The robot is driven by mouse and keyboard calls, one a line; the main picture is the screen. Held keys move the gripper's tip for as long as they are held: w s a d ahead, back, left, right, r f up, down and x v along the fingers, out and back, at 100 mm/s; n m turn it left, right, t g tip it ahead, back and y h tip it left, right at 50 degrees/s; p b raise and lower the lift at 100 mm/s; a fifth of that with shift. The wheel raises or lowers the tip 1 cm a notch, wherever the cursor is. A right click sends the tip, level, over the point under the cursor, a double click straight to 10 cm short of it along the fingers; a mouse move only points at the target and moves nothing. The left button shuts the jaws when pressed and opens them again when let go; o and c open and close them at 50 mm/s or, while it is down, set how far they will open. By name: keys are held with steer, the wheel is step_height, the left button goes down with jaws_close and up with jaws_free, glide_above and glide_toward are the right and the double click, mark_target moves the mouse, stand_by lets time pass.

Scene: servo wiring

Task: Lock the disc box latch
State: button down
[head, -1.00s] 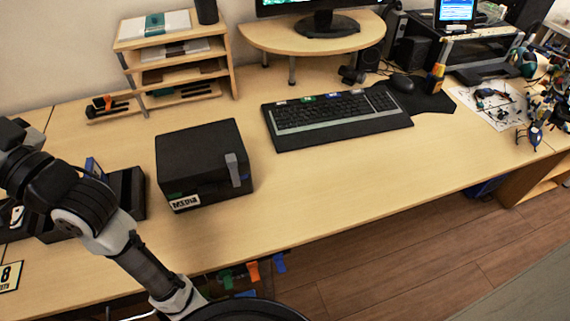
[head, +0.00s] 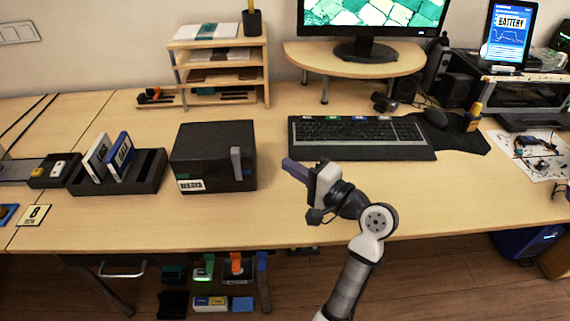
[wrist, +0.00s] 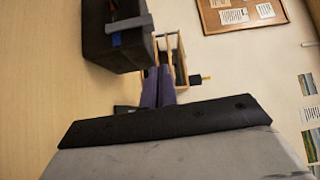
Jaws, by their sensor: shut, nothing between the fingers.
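The disc box (head: 213,157) is a black lidded box with a white "MEDIA" label, standing on the desk left of centre in the head view. Its grey latch (head: 236,163) is a strip on the right part of the front face, across the lid seam. Whether it is locked I cannot tell. The box (wrist: 115,45) also shows at the upper left of the wrist view, with the latch (wrist: 130,22) on it. My gripper (head: 287,164) is to the right of the box, apart from it, its fingers pointing left towards it. The fingers are shut and empty.
A keyboard (head: 360,138) lies behind my gripper. A black disc rack (head: 148,172) with two upright cases stands left of the box. A wooden paper shelf (head: 264,68) stands behind. The desk (head: 240,220) in front of the box is clear.

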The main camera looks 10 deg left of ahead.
mark_target(239, 156)
steer(key=d, duration=0.1)
steer(key=s+d+f, duration=0.1)
steer(key=shift+d+m, duration=0.3)
steer(key=shift+d, duration=0.05)
steer(key=shift+w+a, duration=0.1)
steer(key=s+a+p+x, duration=0.1)
steer(key=s+p+x, duration=0.1)
steer(key=x, duration=1)
steer(key=shift+a+f+p, duration=0.2)
steer(key=shift+a+p, duration=0.15)
steer(key=shift+a, duration=0.1)
steer(key=shift+s+a, duration=0.1)
steer(key=shift+s, duration=0.05)
steer(key=shift+s+a, duration=0.15)
steer(key=shift+a, duration=0.45)
steer(key=shift+s+a, duration=0.2)
steer(key=shift+a, duration=0.4)
